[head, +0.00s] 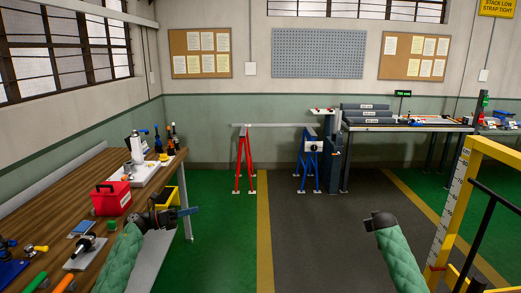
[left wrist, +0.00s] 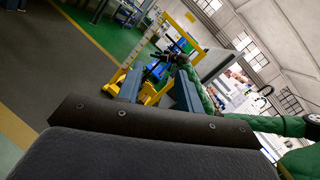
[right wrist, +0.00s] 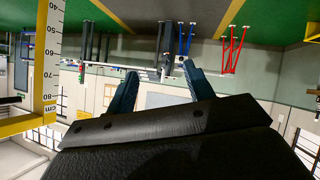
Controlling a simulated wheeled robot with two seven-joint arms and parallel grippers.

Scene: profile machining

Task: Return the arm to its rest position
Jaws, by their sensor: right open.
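My left gripper (head: 188,212) reaches out over the right edge of the wooden workbench in the head view, with blue fingers and a green-sleeved arm behind it. In the left wrist view its two blue-grey fingers (left wrist: 158,82) stand apart with nothing between them. My right arm (head: 400,258) rises at the lower right of the head view, ending in a dark wrist; its fingers are hidden there. In the right wrist view the right gripper (right wrist: 160,72) shows two blue fingers spread apart and empty. That view is upside down.
The wooden workbench (head: 62,183) at left holds a red box (head: 111,198), bottles and tools. A yellow frame with a scale (head: 457,185) stands close to my right arm. Red (head: 244,160) and blue (head: 311,162) stands and a machine table lie ahead. The floor between is clear.

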